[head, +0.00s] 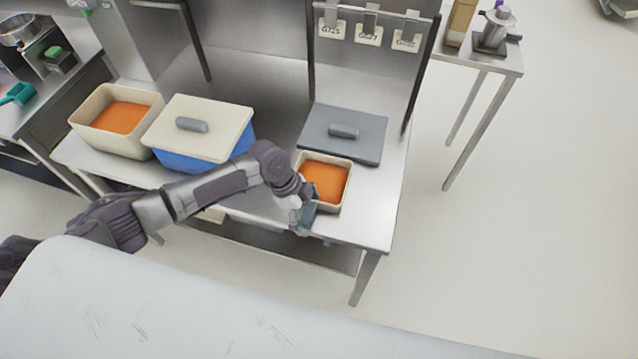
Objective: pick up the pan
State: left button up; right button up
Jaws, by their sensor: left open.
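The pan, a small cream container (348,164) with orange contents, stands near the front right of the steel table. My left arm reaches in from the left, and my left gripper (308,204) is at the left front corner of this pan. The gripper is open; one finger seems to be at the pan's rim, but I cannot tell whether it touches. The arm hides part of the pan's left side. My right gripper is not in view.
A grey lid (366,153) lies behind the pan. A blue bin with a cream lid (222,113) and a larger cream bin (84,112) with orange contents stand to the left. The steel table (373,216) is clear right of the pan. A side table (508,62) stands at the right.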

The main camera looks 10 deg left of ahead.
pick_arm(q)
jog(key=c, duration=1.1)
jog(key=shift+c, duration=0.3)
jog(key=shift+r, duration=0.15)
